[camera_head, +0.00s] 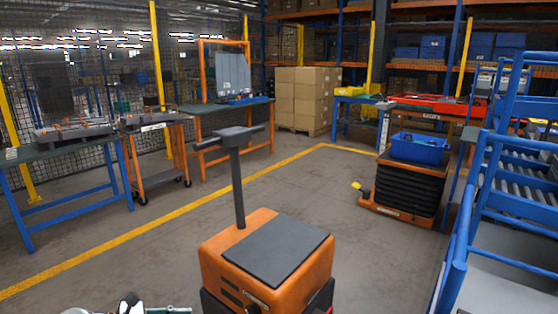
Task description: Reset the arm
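A small white, black and teal part (130,305), which looks like part of my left arm or gripper, shows at the bottom edge, left of the middle. It is cut off by the frame, and I cannot make out fingertips or whether it holds anything. My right gripper does not show. An orange cart (215,262) with a dark grey top (277,248) and an upright black T-shaped handle (237,180) stands just in front of me. I see no contact between the cart and my arm part.
Blue-framed tables (70,147) and an orange-framed bench (250,112) line the left and back by a mesh fence. A lift cart (408,185) carries a blue bin (420,149) at right. A blue-railed roller stand (515,215) blocks the right edge. Open floor lies between.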

